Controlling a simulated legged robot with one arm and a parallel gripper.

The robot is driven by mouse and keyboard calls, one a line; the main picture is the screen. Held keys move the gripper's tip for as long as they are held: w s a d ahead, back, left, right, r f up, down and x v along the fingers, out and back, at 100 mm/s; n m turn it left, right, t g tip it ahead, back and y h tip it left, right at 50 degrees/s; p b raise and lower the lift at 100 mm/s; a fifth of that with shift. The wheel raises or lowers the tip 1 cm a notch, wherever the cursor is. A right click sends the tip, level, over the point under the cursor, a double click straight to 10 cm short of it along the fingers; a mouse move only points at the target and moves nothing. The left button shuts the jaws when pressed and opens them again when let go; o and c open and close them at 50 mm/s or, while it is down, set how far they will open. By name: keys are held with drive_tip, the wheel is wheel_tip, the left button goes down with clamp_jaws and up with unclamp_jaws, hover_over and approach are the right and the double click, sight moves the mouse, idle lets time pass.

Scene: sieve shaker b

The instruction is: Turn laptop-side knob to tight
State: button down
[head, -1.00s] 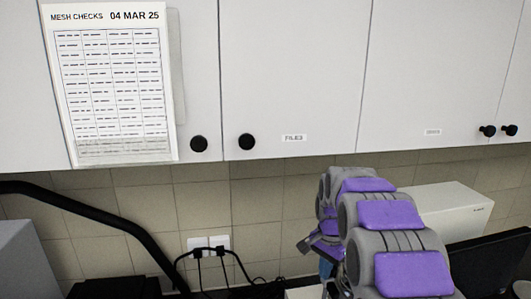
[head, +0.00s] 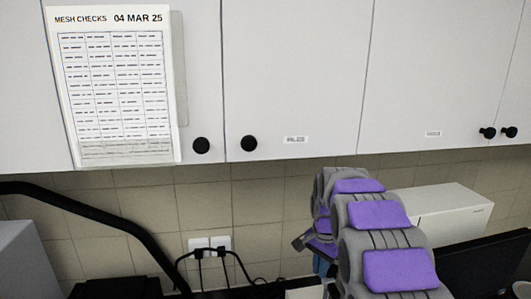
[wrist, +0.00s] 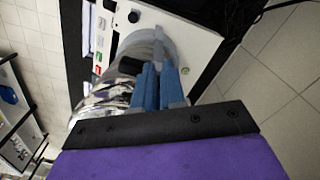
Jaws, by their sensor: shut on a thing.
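In the wrist view my gripper (wrist: 158,72) has its two blue fingers close together, shut on the laptop-side knob. A dark rounded part (wrist: 130,66), which seems to belong to that knob, shows just left of the fingertips; the fingers hide the rest. The sieve shaker has a shiny metal sieve stack (wrist: 100,103) beside the fingers. Its white body (wrist: 185,38) carries red and green buttons and a separate black knob (wrist: 133,16). In the head view my purple and grey arm hides the grip and the shaker; a bit of blue finger (head: 319,264) shows. The knob's marking is not readable.
A dark screen (head: 490,262) and a white box (head: 448,212) stand right of my arm. White cupboards (head: 295,70) with black pulls hang above. Cables run from wall sockets (head: 209,246). Tiled floor shows in the wrist view.

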drive_tip(key=shift+w+d+r, duration=0.2)
drive_tip(key=shift+w, duration=0.05)
